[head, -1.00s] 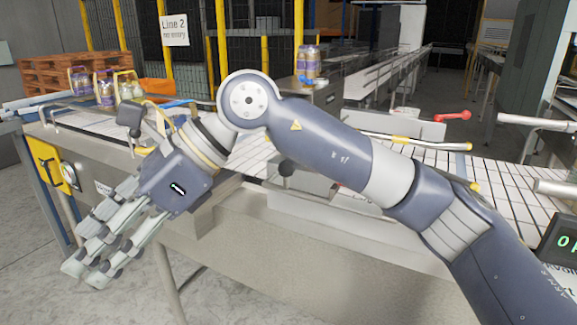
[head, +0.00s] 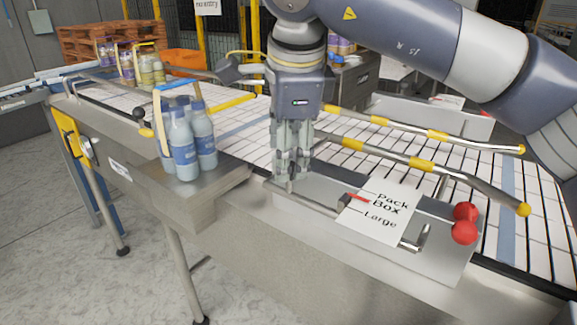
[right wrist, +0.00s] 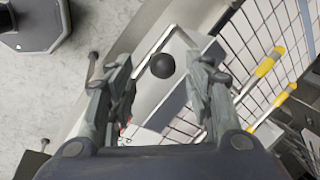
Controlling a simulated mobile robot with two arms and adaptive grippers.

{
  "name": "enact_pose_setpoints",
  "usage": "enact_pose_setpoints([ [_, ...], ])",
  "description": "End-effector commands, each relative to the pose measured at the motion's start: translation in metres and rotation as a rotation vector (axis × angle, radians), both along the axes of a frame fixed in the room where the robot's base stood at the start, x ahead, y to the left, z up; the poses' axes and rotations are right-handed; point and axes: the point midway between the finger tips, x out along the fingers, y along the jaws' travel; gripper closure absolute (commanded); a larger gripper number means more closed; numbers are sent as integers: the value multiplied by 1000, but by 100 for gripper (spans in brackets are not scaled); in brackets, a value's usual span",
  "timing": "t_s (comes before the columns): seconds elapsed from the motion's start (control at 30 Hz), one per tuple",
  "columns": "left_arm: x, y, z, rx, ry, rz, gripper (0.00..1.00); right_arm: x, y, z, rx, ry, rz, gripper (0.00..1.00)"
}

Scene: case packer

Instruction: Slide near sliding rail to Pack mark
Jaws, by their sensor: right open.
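The near sliding rail is a metal rod mechanism with a small dark block and red pointer (head: 357,197) beside a white label plate (head: 375,215) reading Pack, Box and Large. The pointer's tip is nearest the Box line. My right gripper (head: 292,178) points down at the left end of this rail, its fingers close over the metal plate. In the right wrist view a dark ball knob (right wrist: 162,65) lies between the two open fingers, with gaps on both sides. The fingers hide the knob in the head view. My left gripper is not in view.
Two guide rails with yellow bands (head: 420,162) run over the white-slatted conveyor (head: 250,145). Red knobs (head: 464,223) stand right of the label. A carrier of blue-white bottles (head: 184,145) sits on a metal shelf to the left. More bottle packs (head: 150,68) stand behind.

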Motion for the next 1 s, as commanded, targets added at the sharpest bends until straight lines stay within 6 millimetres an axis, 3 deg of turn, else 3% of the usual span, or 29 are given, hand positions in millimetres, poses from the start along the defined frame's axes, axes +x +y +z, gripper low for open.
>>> enact_pose_setpoints([
  [0.3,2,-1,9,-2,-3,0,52,15,2,-44,2,1,0,52],
  [0.67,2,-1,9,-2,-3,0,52,18,2,-51,2,0,-2,52],
  [0.7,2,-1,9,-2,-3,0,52,18,3,-51,2,0,-2,55],
  [0.77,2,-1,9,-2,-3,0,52,18,3,-51,2,0,-2,68],
  [0.9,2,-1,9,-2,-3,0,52,18,3,-51,3,0,-1,100],
  [1.0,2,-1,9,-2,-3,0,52,17,3,-51,2,0,0,100],
])
